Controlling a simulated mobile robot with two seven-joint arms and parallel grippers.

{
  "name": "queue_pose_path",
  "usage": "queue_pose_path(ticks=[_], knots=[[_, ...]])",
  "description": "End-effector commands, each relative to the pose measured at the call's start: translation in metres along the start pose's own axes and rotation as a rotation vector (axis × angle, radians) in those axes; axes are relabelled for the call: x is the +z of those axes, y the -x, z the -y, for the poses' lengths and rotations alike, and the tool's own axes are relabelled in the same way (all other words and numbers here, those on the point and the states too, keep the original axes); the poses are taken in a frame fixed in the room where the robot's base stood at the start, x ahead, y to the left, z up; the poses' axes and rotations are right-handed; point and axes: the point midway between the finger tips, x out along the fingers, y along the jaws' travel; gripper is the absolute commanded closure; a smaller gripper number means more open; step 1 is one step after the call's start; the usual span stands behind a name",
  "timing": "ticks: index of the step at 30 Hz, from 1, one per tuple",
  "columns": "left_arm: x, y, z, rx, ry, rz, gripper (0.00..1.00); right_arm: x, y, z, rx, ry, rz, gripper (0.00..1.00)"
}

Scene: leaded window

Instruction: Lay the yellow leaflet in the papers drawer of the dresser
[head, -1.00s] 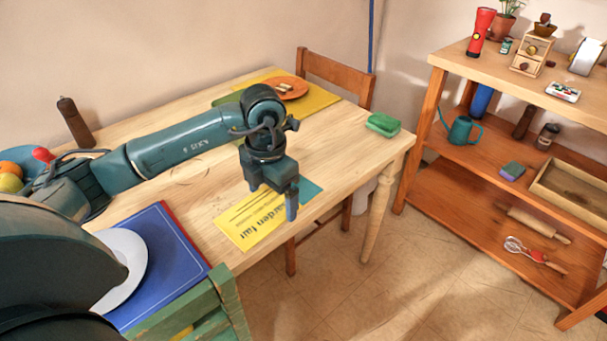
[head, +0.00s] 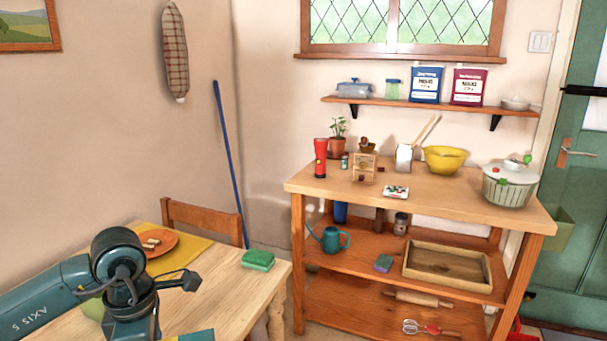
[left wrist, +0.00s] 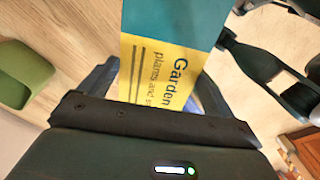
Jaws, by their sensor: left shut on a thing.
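The yellow leaflet (left wrist: 150,75), with a teal band and the word "Garden", is between the fingers of my left gripper (left wrist: 152,88) in the left wrist view. The gripper is shut on it. In the head view only a teal and yellow edge of the leaflet (head: 196,336) shows at the bottom, beside my left wrist; the fingers are below the frame. No dresser or papers drawer shows in these views.
The wooden table (head: 230,290) holds a green sponge (head: 258,260) and an orange plate (head: 162,243) on a yellow mat. A chair (head: 205,215) stands behind. An open shelf unit (head: 440,205) bears kitchen things on the right. A green door (head: 565,215) is at the far right.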

Motion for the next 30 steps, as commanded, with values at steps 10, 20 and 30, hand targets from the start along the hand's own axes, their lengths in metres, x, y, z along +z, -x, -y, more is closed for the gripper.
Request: queue_pose_path(ticks=[10,20,30], knots=[[0.017,0.018,0.020,0.002,-0.901,0.001,0.32,-0.006,0.007,-0.005,0.020,0.007,0.029,0.69],[0.028,0.028,0.038,-0.003,-1.654,0.004,0.32,-0.009,0.012,-0.008,0.034,0.012,0.051,0.69],[0.031,0.029,0.044,-0.006,-1.922,0.007,0.32,-0.006,0.012,-0.011,0.043,0.015,0.064,0.69]])
